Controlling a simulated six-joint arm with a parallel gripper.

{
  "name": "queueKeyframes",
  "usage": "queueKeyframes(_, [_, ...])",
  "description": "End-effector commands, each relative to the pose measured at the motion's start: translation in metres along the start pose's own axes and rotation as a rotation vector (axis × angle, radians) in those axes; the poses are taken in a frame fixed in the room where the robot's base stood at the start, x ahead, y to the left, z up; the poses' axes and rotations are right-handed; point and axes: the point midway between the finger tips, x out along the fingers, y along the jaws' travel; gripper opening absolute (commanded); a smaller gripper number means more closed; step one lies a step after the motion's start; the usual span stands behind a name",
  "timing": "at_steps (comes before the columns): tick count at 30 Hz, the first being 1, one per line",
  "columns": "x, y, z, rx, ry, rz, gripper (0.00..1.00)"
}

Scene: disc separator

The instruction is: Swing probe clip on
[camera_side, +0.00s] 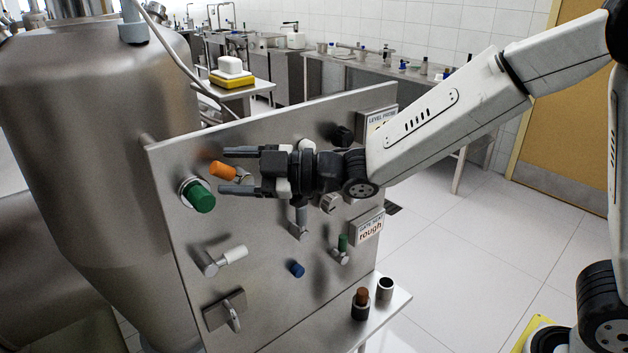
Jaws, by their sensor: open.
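My gripper (226,171) is open, with its two dark fingers pointing left across the front of the metal panel. An orange-handled lever (222,171) shows between the fingers in the picture; I cannot tell how near they are in depth. A label reading "LEVEL PROBE" (381,116) sits at the panel's upper right, partly covered by my arm. A black knob (342,134) is beside it. I cannot tell which fitting is the probe clip.
The panel (285,335) also carries a green knob (199,196), a white-handled lever (226,258), a blue button (297,268), a small green-tipped lever (342,245) and a "rough" label (369,228). A large steel vessel (85,150) stands left. A shelf (393,306) holds two small cylinders.

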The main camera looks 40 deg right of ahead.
Motion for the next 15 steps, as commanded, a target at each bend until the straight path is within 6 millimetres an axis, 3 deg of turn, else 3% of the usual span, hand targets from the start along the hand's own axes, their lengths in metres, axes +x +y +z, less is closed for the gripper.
queueKeyframes(12, [0.007, -0.0003, 0.0003, 0.0, -0.001, 0.0, 0.67])
queueKeyframes(14, [0.007, -0.0003, 0.0003, 0.0, -0.001, -0.001, 0.51])
queueKeyframes(15, [0.0069, -0.0003, 0.0003, 0.0, -0.001, -0.001, 0.38])
